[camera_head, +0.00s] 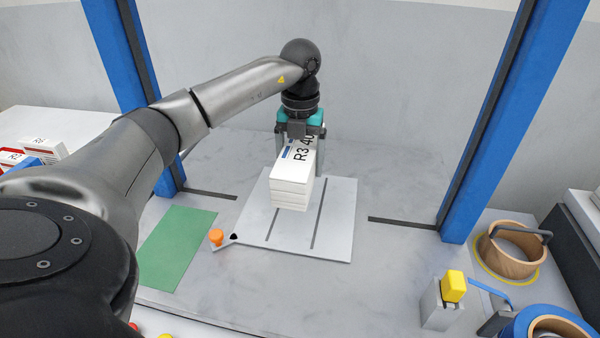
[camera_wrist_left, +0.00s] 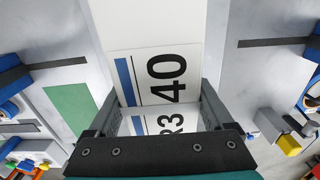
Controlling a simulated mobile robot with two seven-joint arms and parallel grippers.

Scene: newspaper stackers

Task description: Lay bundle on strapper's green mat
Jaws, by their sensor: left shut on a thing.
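My left gripper (camera_head: 300,130) is shut on a white bundle (camera_head: 291,188) marked "R3 40" with a blue stripe. The bundle looks like a stack of several layers. It is over the light grey plate (camera_head: 338,235), and I cannot tell whether it touches it. In the left wrist view the bundle (camera_wrist_left: 160,75) lies between the two fingers of the gripper (camera_wrist_left: 157,115). The green mat (camera_head: 176,248) lies bare on the table to the left of the plate; it also shows in the left wrist view (camera_wrist_left: 72,108). My right gripper is not in view.
Blue posts (camera_head: 512,120) stand at both sides. An orange knob (camera_head: 216,236) sits between mat and plate. A yellow-topped block (camera_head: 453,287) and a strap roll (camera_head: 513,250) are at the right. Other bundles (camera_head: 40,150) lie at the far left, partly behind my arm.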

